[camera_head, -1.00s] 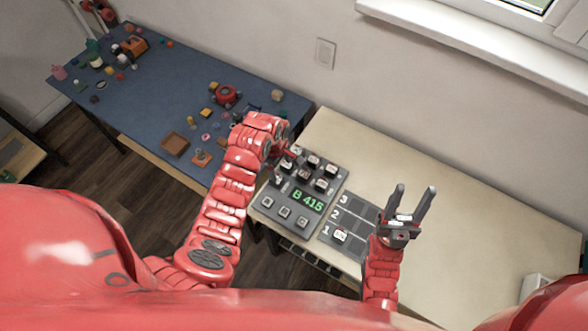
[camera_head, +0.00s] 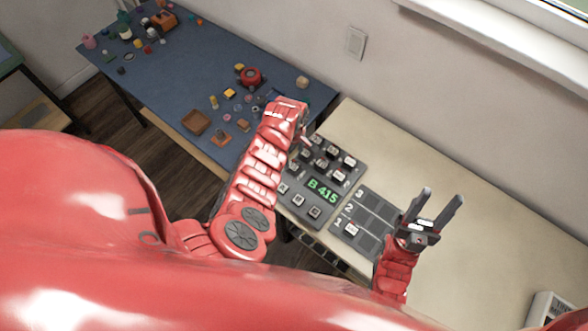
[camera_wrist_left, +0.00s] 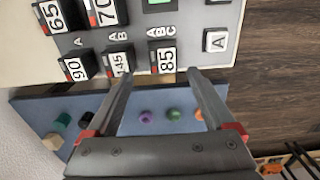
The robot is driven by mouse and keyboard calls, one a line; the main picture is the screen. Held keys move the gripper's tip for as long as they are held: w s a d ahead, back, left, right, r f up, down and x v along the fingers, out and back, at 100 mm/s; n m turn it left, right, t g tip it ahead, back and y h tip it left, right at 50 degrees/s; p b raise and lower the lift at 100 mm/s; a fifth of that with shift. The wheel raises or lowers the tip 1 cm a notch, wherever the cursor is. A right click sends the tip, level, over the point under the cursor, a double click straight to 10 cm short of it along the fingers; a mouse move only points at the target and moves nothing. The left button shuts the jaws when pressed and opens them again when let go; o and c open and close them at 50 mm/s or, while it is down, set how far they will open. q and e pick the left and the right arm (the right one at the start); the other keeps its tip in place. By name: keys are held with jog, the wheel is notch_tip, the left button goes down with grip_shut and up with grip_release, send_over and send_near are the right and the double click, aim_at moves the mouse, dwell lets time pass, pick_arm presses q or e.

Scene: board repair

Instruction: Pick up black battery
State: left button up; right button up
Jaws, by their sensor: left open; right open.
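Several black blocks with white number labels, which look like the batteries, sit on a grey board (camera_head: 294,209). In the left wrist view, blocks marked 85 (camera_wrist_left: 163,60), 145 (camera_wrist_left: 118,62), 90 (camera_wrist_left: 76,66), 70 (camera_wrist_left: 106,13) and 65 (camera_wrist_left: 53,17) show. I cannot tell which one is meant. My left gripper (camera_wrist_left: 160,72) is open and empty, its fingertips on either side of the 85 block in the picture; the left finger overlaps the 145 block. In the head view my left arm partly hides this gripper. My right gripper (camera_head: 442,195) is open and empty, right of the board.
A dark pad numbered 1 to 3 (camera_head: 376,203) lies right of the board, with a small white-labelled block (camera_head: 351,229) on slot 1. A blue table (camera_head: 185,75) at left holds many small objects.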

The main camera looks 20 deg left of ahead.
pick_arm(q)
jog(key=f+b, duration=0.1)
jog(key=f, duration=0.1)
jog(key=f+b, duration=0.4)
jog(key=shift+s+d+f, duration=0.15)
jog(key=shift+s+d, duration=0.1)
jog(key=shift+s, duration=0.15)
grip_shut()
